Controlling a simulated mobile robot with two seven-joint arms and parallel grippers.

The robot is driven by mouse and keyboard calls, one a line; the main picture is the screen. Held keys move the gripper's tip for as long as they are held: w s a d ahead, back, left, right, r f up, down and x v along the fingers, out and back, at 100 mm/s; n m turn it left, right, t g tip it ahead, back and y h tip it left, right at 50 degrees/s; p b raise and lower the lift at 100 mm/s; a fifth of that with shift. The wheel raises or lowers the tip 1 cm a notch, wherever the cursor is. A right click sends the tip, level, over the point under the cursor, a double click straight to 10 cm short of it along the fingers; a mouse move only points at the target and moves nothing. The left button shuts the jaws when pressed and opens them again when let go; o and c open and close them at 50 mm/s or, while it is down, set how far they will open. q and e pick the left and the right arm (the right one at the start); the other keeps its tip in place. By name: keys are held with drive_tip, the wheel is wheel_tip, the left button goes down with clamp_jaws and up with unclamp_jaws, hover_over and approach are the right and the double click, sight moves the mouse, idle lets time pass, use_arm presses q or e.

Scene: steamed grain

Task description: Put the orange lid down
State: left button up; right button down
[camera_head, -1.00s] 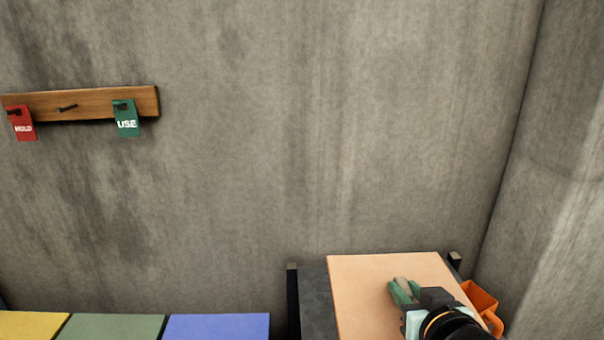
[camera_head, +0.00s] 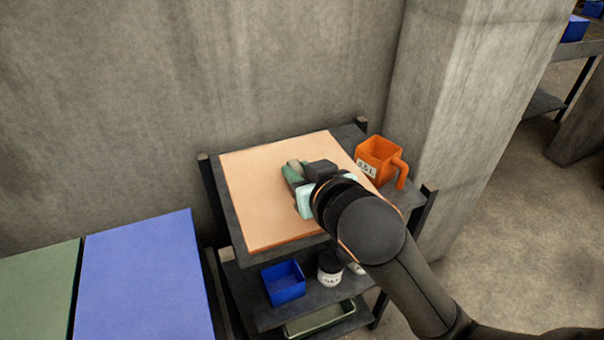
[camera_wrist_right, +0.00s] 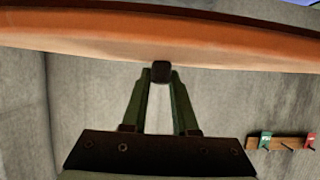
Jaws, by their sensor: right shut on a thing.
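The orange lid (camera_head: 258,200) is a broad, flat, pale-orange square over the top of a dark shelf rack. My right gripper (camera_head: 291,172) is at the lid's middle, its arm coming in from the lower right. In the right wrist view the lid (camera_wrist_right: 90,30) spans the top, seen nearly edge-on. There the green fingers of my right gripper (camera_wrist_right: 160,76) are shut on the lid's small dark knob (camera_wrist_right: 160,71). I cannot tell whether the lid touches the rack top or hangs just above it. My left gripper is not in view.
An orange jug (camera_head: 375,157) stands close to the lid's right edge on the rack top (camera_head: 349,133). Lower shelves hold a blue bin (camera_head: 284,284), a labelled jar (camera_head: 330,270) and a tray. A blue panel (camera_head: 150,280) lies left; a concrete pillar (camera_head: 455,110) stands right.

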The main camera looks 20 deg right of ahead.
drive_tip(key=shift+s+a+f, duration=0.1)
drive_tip(key=shift+a+f, duration=0.2)
drive_tip(key=shift+f, duration=0.4)
drive_tip(key=shift+w+f+b, duration=0.25)
drive_tip(key=shift+w+b, duration=0.05)
drive_tip(key=w+d+f, duration=0.1)
drive_tip(key=w+f, duration=0.1)
drive_tip(key=w, duration=0.2)
drive_tip(key=w+d+f+b, duration=0.1)
drive_tip(key=w+f, duration=0.2)
drive_tip(key=w, duration=0.1)
drive_tip(key=w+d+f+b, duration=0.1)
drive_tip(key=w+f, duration=0.2)
drive_tip(key=shift+w+d+f, duration=0.15)
drive_tip(key=shift+w+d, duration=0.2)
drive_tip(key=shift+w, duration=0.05)
drive_tip(key=shift+w+d+f, duration=0.1)
drive_tip(key=shift+w+f, duration=0.2)
drive_tip(key=shift+f, duration=0.1)
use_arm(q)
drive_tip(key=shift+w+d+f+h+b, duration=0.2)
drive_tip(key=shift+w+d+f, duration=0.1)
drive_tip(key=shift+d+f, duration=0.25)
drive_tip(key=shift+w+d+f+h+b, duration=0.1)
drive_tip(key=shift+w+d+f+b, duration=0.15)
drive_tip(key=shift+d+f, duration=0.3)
use_arm(e)
drive_tip(key=shift+w+f, duration=0.1)
drive_tip(key=shift+f, duration=1.55)
drive_tip(key=shift+f, duration=0.1)
